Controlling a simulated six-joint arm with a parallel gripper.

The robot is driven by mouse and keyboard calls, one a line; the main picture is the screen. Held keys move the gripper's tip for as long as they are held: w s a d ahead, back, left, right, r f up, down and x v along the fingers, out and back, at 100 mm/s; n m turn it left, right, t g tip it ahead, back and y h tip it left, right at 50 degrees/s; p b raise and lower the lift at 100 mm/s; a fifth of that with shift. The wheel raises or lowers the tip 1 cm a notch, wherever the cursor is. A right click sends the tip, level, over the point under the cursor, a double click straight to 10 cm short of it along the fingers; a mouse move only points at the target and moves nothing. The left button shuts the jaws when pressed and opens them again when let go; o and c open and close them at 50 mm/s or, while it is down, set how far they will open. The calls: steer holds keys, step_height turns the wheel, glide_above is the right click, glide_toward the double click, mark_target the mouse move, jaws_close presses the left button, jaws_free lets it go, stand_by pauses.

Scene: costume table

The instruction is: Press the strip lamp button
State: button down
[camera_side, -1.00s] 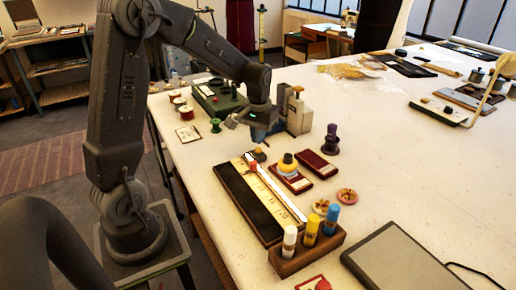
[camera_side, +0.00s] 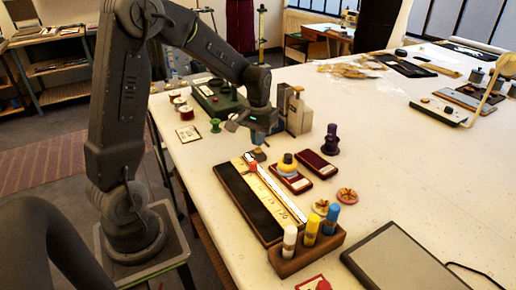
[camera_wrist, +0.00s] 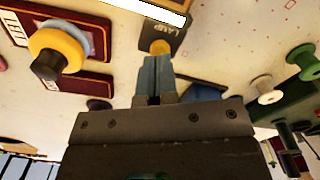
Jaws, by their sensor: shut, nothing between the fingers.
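The strip lamp's yellow-orange button (camera_wrist: 160,47) sits on a dark block (camera_wrist: 172,30) lettered LAMP in the wrist view. The white, bright lamp strip (camera_wrist: 150,8) runs from that block along the top edge. In the side view the button block (camera_side: 258,155) is at the far end of the long strip (camera_side: 280,192). My gripper (camera_wrist: 155,62) is shut and empty, its fingertips at the button's near edge in the wrist view. In the side view my gripper (camera_side: 258,143) points down just above the block. I cannot tell whether the tips touch the button.
A dark board with a ruler (camera_side: 240,200) lies beside the strip. A yellow-topped knob (camera_side: 287,162) on a red base and another red box (camera_side: 318,165) stand close on the right. A wooden rack (camera_side: 308,255) holds several bottles in front.

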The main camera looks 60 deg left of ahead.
steer(key=shift+f, duration=0.95)
steer(key=shift+r, duration=3.9)
steer(key=shift+d, duration=0.1)
steer(key=s+d+r+m+t, duration=0.2)
steer(key=s+d+r+m, duration=0.1)
steer(key=s+d, duration=0.5)
steer(key=s+d+r+m+t, duration=0.3)
steer(key=s+d+r, duration=0.1)
steer(key=s+d, duration=0.3)
steer(key=shift+s+d+t, duration=0.3)
steer(key=shift+s+d, duration=0.05)
steer(key=shift+s, duration=0.45)
